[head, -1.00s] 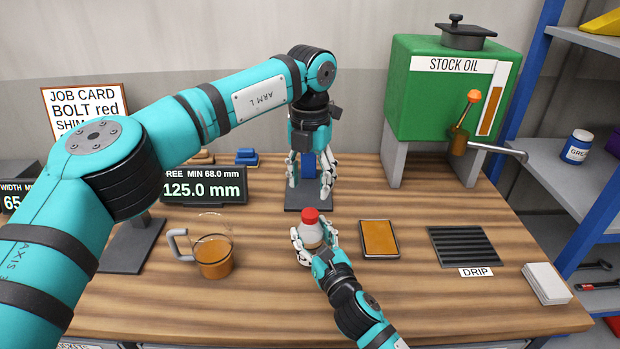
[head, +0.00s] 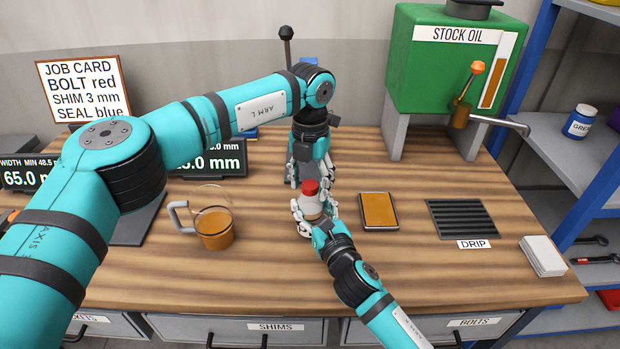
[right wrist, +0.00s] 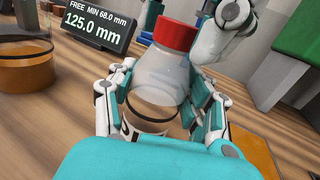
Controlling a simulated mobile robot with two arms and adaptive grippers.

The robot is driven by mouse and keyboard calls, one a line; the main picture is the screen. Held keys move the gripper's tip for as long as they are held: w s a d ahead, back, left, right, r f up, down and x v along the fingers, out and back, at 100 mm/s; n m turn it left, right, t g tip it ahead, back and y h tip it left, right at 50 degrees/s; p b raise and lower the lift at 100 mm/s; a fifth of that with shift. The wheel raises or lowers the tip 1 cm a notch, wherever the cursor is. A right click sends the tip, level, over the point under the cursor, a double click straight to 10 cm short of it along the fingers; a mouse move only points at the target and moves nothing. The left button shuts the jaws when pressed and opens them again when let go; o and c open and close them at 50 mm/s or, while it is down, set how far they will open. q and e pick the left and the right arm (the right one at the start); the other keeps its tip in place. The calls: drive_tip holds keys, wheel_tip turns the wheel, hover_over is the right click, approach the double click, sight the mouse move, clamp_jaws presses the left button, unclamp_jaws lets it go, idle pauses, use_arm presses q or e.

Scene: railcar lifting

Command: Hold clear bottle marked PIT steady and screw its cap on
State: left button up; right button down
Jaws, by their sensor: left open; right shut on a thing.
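A clear bottle (head: 311,208) with a red cap (head: 311,187) stands upright on the bench. My right gripper (head: 315,219) is shut around its body from the near side. In the right wrist view the bottle (right wrist: 160,75) sits between my right fingers, and the red cap (right wrist: 176,33) rests on its top; how tight it is cannot be told. A label is mostly hidden low on the bottle. My left gripper (head: 311,170) points down just behind the cap, open and holding nothing. Its fingers show close beside the cap in the right wrist view.
A glass jug (head: 215,228) with amber liquid stands left of the bottle. A small amber tray (head: 378,211) and a drip grate (head: 461,219) lie to the right. A green oil tank (head: 446,75) stands at the back right. Displays stand at the left.

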use_arm(q)
clamp_jaws()
drive_tip(key=shift+o, duration=0.6)
unclamp_jaws()
wheel_tip(320, 180, up, 12)
use_arm(e)
drive_tip(key=shift+c, duration=2.3)
unclamp_jaws()
